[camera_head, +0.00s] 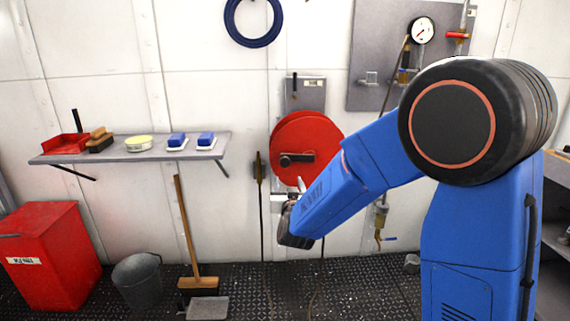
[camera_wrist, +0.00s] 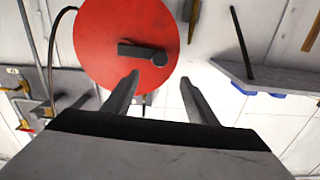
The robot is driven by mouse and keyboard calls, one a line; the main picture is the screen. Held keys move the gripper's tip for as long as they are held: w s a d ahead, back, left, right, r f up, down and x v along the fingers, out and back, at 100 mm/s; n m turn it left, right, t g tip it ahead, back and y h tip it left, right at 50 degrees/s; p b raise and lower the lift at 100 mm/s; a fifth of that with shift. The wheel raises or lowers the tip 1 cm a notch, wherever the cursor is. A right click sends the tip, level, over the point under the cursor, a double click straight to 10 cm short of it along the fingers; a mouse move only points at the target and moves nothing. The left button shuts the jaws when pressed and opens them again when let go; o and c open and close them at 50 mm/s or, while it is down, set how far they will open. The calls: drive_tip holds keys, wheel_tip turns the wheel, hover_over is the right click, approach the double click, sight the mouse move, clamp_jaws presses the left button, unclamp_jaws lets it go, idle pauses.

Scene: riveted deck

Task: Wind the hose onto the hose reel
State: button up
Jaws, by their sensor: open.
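The red hose reel (camera_head: 306,135) is mounted on the white wall in the middle of the head view, with a dark crank handle (camera_head: 296,160) on its face. The reel (camera_wrist: 105,30) and its crank (camera_wrist: 143,52) also show in the wrist view. A thin dark hose (camera_head: 262,225) hangs below the reel toward the deck. My gripper (camera_wrist: 158,88) is open and empty, its two fingers apart and pointing toward the reel's lower edge. In the head view my forearm hides most of the gripper. I cannot tell how much hose is on the reel.
A wall shelf (camera_head: 215,150) with brushes, a tin and blue-topped items stands left of the reel. A red bin (camera_head: 55,255), a grey bucket (camera_head: 138,281) and a broom (camera_head: 188,240) stand below. A gauge panel (camera_head: 375,90) with pipes is at right.

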sight(285, 163)
drive_tip(key=w, duration=1.7)
drive_tip(key=shift+w, duration=0.2)
clamp_jaws()
drive_tip(key=shift+r, duration=0.1)
